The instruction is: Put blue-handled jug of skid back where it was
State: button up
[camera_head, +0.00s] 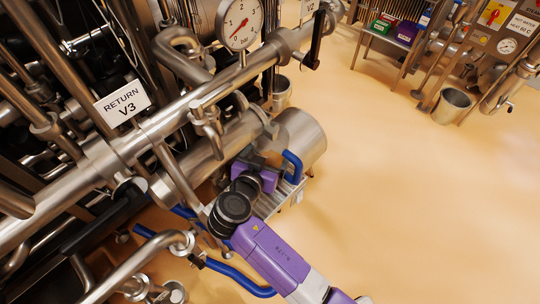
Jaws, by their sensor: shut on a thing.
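The blue-handled jug (305,137) is a shiny steel vessel in the head view, right of the pipework. Its blue handle (293,166) shows at its lower front. My gripper (270,158) is at the jug's handle side and shut on the jug; my purple wrist and dark joint hide the fingertips and exact contact. A ridged metal ledge of the skid (283,202) lies just below the jug and my wrist. I cannot tell whether the jug touches it.
Steel pipes, a pressure gauge (240,24) and a "RETURN V3" sign (124,103) crowd the left. A blue hose (240,277) runs below my arm. A steel bucket (452,104) stands by a panel at the upper right. The orange floor (420,210) at right is clear.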

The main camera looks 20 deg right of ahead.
jog(key=shift+w+d, duration=0.2)
jog(key=shift+w, duration=0.05)
jog(key=shift+f, duration=1.75)
jog(key=shift+f, duration=0.15)
jog(key=o, duration=1.9)
jog(key=shift+r+p, duration=0.25)
jog(key=shift+p, duration=0.15)
jog(key=b+v, duration=0.2)
jog(key=v, duration=1)
jog(key=shift+d, duration=0.1)
jog(key=shift+f, duration=0.1)
